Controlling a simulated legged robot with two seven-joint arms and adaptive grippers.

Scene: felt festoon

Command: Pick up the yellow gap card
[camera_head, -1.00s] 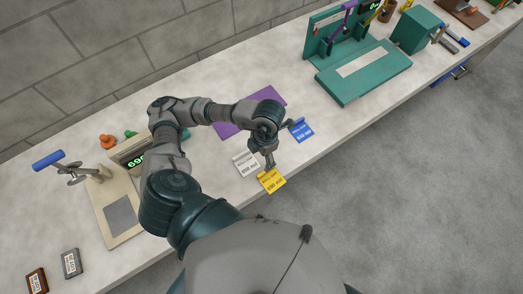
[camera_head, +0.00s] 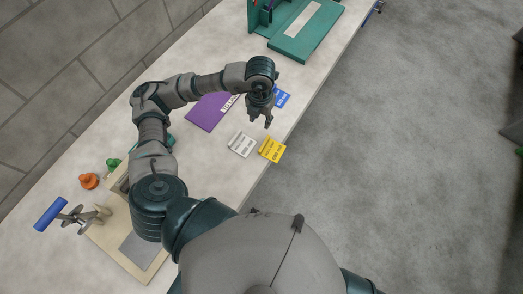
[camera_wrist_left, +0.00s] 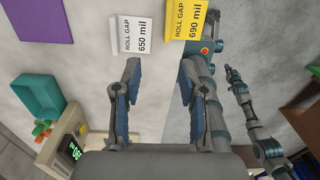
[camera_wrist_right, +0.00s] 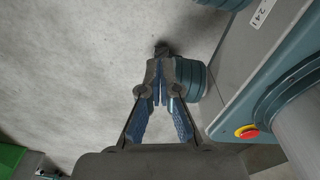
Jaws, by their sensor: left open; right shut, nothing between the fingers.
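The yellow gap card (camera_head: 271,148), marked 690 mil, lies near the front edge of the bench. It shows at the top of the left wrist view (camera_wrist_left: 184,20). My left gripper (camera_head: 259,121) is open and empty beyond the card in the head view; its fingers (camera_wrist_left: 160,72) point towards the gap between the yellow card and the white 650 mil card (camera_wrist_left: 131,36). The white card (camera_head: 241,144) lies just left of the yellow one. My right gripper (camera_wrist_right: 160,84) is shut and empty, with grey floor behind it.
A blue card (camera_head: 284,97) lies beyond my left gripper, partly hidden. A purple sheet (camera_head: 204,113) lies left of it. A green device (camera_head: 298,42) stands farther along the bench. Bench around the cards is clear.

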